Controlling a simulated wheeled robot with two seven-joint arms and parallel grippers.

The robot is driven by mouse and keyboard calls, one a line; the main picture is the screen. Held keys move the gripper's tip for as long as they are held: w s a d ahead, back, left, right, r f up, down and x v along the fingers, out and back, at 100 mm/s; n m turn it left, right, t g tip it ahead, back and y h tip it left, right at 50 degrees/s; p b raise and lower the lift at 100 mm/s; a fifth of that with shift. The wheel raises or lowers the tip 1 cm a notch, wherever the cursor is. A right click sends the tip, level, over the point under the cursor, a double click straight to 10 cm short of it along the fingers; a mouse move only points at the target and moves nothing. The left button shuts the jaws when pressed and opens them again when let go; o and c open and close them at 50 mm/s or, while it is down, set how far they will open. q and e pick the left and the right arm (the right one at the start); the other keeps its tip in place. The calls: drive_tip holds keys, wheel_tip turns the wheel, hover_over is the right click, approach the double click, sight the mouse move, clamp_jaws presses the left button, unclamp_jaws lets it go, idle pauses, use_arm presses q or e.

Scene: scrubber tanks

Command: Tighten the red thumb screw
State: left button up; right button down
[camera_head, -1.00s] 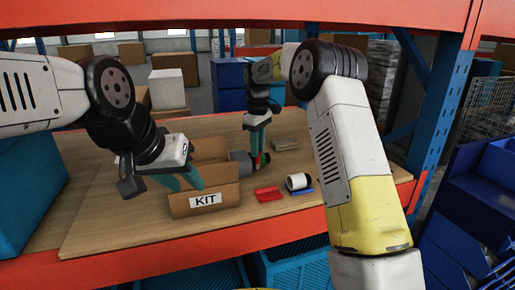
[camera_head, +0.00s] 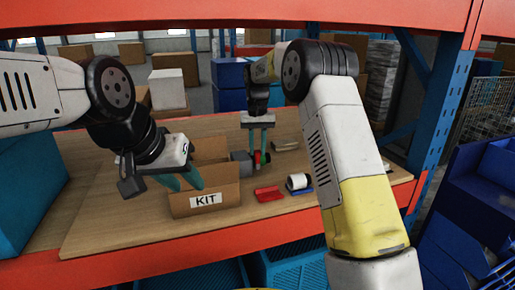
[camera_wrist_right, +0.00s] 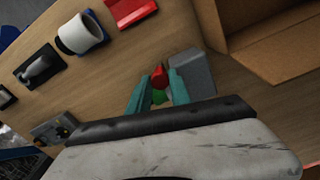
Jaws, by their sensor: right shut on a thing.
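The red thumb screw (camera_wrist_right: 159,76) shows between my right fingertips in the right wrist view, beside a grey block (camera_wrist_right: 192,74). A small green part (camera_wrist_right: 159,97) sits just behind it, between the fingers. In the head view the red screw (camera_head: 257,158) is partly hidden by my right gripper (camera_head: 259,151), which points down beside the grey block (camera_head: 241,163). My right gripper (camera_wrist_right: 160,82) is shut on the red screw, one finger on each side. My left gripper (camera_head: 183,183) is open and empty, by the left side of the KIT box.
The open cardboard KIT box (camera_head: 181,206) stands left of the grey block. A red tray (camera_head: 268,193), a white roll (camera_head: 299,181) on a blue holder and a small item (camera_head: 285,145) lie to the right. The table front (camera_head: 140,236) is clear.

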drive_tip(key=m, duration=0.4)
drive_tip(key=shift+w+a+r+m, duration=0.1)
drive_tip(key=shift+r+m, duration=0.05)
drive_tip(key=shift+m, duration=0.15)
drive_tip(key=m, duration=0.4)
drive_tip(key=shift+m, duration=0.3)
drive_tip(key=m, duration=0.4)
drive_tip(key=shift+m, duration=2.4)
drive_tip(key=c, duration=1.2)
unclamp_jaws()
